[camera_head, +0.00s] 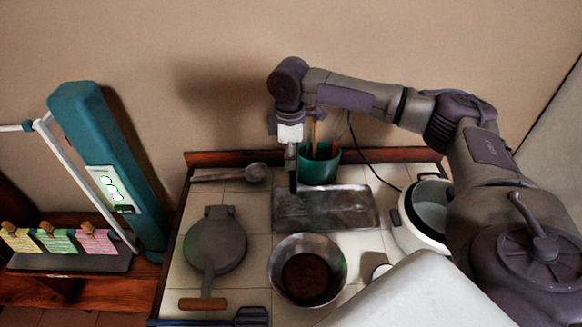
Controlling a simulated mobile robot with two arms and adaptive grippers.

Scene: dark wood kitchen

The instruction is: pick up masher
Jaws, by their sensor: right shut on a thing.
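My right gripper (292,183) points straight down over the left part of a shallow metal tray (350,210). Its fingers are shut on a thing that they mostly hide. A faint, pale wire-like shape (293,207) shows in the tray just below the fingertips. It looks like the head of the masher, but it is too small and dim to be sure. My left gripper is out of view.
A green pot (318,168) with utensils stands close behind the gripper. A ladle (235,173), a round grey press (215,242), a metal bowl (307,270) with brown contents and a white cooker (428,213) surround the tray on the tiled counter.

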